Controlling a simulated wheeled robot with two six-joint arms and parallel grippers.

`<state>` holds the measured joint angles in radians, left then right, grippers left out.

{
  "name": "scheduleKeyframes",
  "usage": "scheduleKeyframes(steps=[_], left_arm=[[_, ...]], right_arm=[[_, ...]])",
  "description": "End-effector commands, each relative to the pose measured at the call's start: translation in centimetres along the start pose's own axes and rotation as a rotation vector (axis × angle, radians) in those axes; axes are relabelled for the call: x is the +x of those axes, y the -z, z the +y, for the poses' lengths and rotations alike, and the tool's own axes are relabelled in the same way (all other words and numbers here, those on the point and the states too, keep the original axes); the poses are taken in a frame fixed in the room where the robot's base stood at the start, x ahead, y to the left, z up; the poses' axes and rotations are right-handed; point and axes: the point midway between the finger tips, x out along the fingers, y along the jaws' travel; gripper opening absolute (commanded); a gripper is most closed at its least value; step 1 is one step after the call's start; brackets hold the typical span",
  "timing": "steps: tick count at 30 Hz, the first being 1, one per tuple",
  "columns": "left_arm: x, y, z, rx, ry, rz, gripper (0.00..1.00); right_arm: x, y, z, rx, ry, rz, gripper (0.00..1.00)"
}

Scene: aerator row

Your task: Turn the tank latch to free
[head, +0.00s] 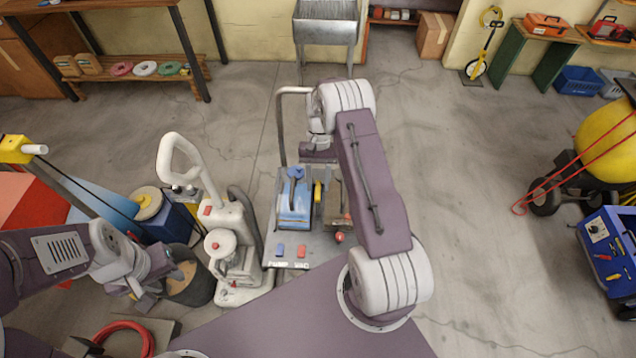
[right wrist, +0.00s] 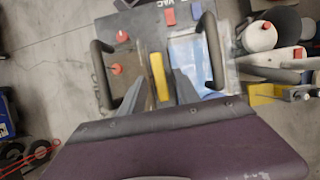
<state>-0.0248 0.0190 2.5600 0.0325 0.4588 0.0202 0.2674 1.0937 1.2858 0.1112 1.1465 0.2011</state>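A yellow bar (head: 317,192), which looks like the tank latch, lies between a blue tank (head: 290,215) and a brownish tank (head: 333,222) on a grey cart. In the right wrist view the yellow bar (right wrist: 158,76) lies roughly along the gap between the tanks. My right gripper (head: 318,155) is above the cart's far part. In its wrist view its two dark fingers are spread apart (right wrist: 159,92), with the bar visible between and beyond them; contact cannot be told. My left gripper (head: 150,293) is low at the left, near a dark bucket; its fingertips are unclear.
Dark handles rise beside the fingers in the right wrist view (right wrist: 213,52). The cart's front edge has a blue switch (head: 279,250) and a red switch (head: 302,251), marked PUMP and VAC. A white upright machine (head: 236,250) stands left of the cart.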

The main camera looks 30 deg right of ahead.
Motion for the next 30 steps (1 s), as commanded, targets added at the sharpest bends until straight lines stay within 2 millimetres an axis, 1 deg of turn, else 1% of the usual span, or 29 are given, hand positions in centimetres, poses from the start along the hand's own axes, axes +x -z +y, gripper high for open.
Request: scheduleKeyframes(steps=[2, 9, 12, 17, 30], left_arm=[[0.5, -0.1, 0.0, 0.000, 0.000, 0.000, 0.36], [1.3, -0.1, 0.0, 0.000, 0.000, 0.000, 0.36], [1.4, -0.1, 0.0, 0.000, 0.000, 0.000, 0.36], [1.4, -0.1, 0.0, 0.000, 0.000, 0.000, 0.36], [1.3, -0.1, 0.0, 0.000, 0.000, 0.000, 0.36]], right_arm=[[-1.2, 0.2, 0.0, 0.000, 0.002, 0.006, 0.38], [-6.5, 0.2, 0.0, 0.000, 0.001, 0.008, 0.38], [-7.9, 0.1, 0.0, 0.000, 0.001, 0.006, 0.38], [-8.7, 0.0, 0.0, 0.000, 0.000, 0.002, 0.38], [-8.7, 0.0, -0.2, -0.005, -0.002, 0.002, 0.38]])
